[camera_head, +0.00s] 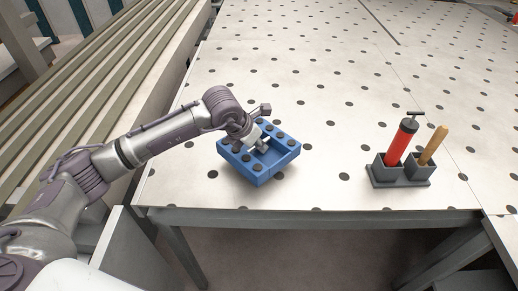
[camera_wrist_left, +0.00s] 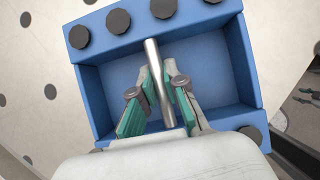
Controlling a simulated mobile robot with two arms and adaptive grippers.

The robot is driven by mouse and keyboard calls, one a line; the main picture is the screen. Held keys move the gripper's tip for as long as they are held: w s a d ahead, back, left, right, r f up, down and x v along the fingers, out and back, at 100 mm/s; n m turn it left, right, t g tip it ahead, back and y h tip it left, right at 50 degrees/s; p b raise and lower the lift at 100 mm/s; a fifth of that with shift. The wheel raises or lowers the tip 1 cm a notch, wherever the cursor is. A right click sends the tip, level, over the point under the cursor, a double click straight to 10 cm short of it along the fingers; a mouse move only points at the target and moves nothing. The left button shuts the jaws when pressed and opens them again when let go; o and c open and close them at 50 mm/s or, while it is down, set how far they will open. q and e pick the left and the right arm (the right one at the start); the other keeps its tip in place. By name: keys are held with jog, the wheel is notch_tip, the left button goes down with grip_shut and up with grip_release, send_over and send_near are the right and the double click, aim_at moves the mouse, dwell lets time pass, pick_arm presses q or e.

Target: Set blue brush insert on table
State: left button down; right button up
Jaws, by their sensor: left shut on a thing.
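The blue brush insert (camera_head: 279,164) is a blue open box with round black brush pads along its raised edges. It is at the table's front left in the head view and fills much of the left wrist view (camera_wrist_left: 120,72). A metal bar (camera_wrist_left: 158,82) crosses its hollow. My left gripper (camera_head: 261,144) reaches down into the hollow and is shut on this bar; its fingers (camera_wrist_left: 162,100) sit on both sides of it. I cannot tell whether the insert's underside touches the table. My right gripper is not in view.
The pale table (camera_head: 310,100) is dotted with dark round pads. A dark grey holder (camera_head: 398,181) with a red pump-like tool (camera_head: 400,145) and a wooden-handled tool (camera_head: 433,145) stands at the right. The tabletop between insert and holder is clear. The front edge is close to the insert.

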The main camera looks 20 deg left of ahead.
aim_at(259, 152)
pick_arm(q)
notch_tip(259, 152, down, 2)
jog(key=shift+f+p, duration=0.2)
jog(key=shift+p, duration=0.3)
jog(key=shift+f, duration=0.4)
jog(key=c, duration=1.2)
grip_release()
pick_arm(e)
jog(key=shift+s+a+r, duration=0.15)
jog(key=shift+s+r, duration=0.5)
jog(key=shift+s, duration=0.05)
pick_arm(q)
jog(key=shift+s+a, duration=0.1)
jog(key=b+v, duration=0.3)
jog(key=v, duration=0.7)
jog(key=shift+s+r+b, duration=0.1)
jog(key=shift+r+b, duration=0.2)
jog(key=shift+b, duration=0.1)
jog(key=shift+s+a+r, duration=0.1)
jog(key=shift+s+r, duration=0.2)
jog(key=shift+r, duration=0.25)
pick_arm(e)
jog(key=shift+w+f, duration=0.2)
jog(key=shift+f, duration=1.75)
